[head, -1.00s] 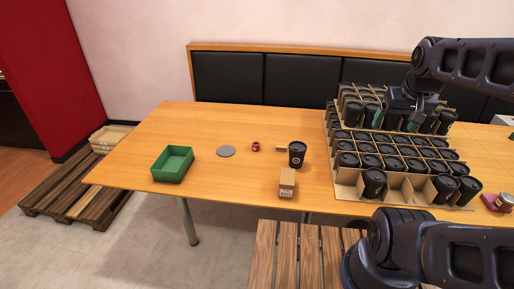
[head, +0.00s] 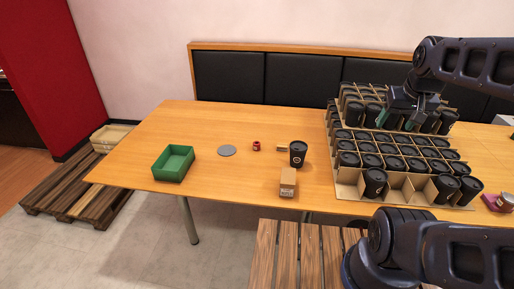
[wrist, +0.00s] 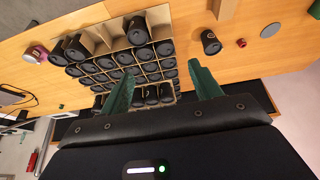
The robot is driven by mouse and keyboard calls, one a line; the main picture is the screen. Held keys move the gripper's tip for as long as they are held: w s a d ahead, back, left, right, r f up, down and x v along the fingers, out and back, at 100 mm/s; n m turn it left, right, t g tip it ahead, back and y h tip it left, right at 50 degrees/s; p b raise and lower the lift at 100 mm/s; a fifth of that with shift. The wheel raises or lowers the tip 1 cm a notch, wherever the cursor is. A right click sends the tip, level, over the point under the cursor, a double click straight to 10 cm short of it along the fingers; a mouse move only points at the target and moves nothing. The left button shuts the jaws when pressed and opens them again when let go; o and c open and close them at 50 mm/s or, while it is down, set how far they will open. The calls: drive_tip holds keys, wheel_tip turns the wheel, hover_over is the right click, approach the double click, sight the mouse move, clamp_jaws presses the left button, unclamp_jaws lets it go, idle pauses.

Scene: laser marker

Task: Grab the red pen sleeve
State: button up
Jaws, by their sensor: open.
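The red pen sleeve (head: 257,146) is a small red ring-like piece on the wooden table, between a grey disc and a black cup. In the wrist view it appears as a small red spot (wrist: 241,43) at the upper right, beyond the right finger. My gripper (head: 397,120) is open, with green fingers spread apart and nothing between them. It is above the rear divided boxes of black cups, well to the right of the sleeve.
Near the sleeve are the grey disc (head: 227,151), black cup (head: 298,153) and small cardboard box (head: 288,182). A green tray (head: 174,163) stands at left. The cardboard dividers (head: 346,177) hold many black cups at right. The left part of the table is mostly clear.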

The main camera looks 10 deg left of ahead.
drive_tip(key=w+a+m+g, duration=0.1)
drive_tip(key=w+a+m, duration=0.4)
drive_tip(key=w, duration=0.8)
drive_tip(key=w+a+m+g, duration=0.15)
drive_tip(key=w+a, duration=0.45)
drive_tip(key=w, duration=0.6)
drive_tip(key=m+g+h, duration=0.2)
drive_tip(key=m, duration=0.9)
hover_over(257, 143)
drive_tip(key=s+a, duration=0.1)
wheel_tip(257, 143, down, 34)
drive_tip(key=shift+n, duration=0.25)
drive_tip(key=f, duration=0.5)
drive_tip(key=shift+s+d+f, duration=0.1)
drive_tip(key=shift+d, duration=0.25)
drive_tip(key=shift+d+f, duration=0.1)
drive_tip(key=shift+f, duration=2.55)
drive_tip(key=c, duration=1.1)
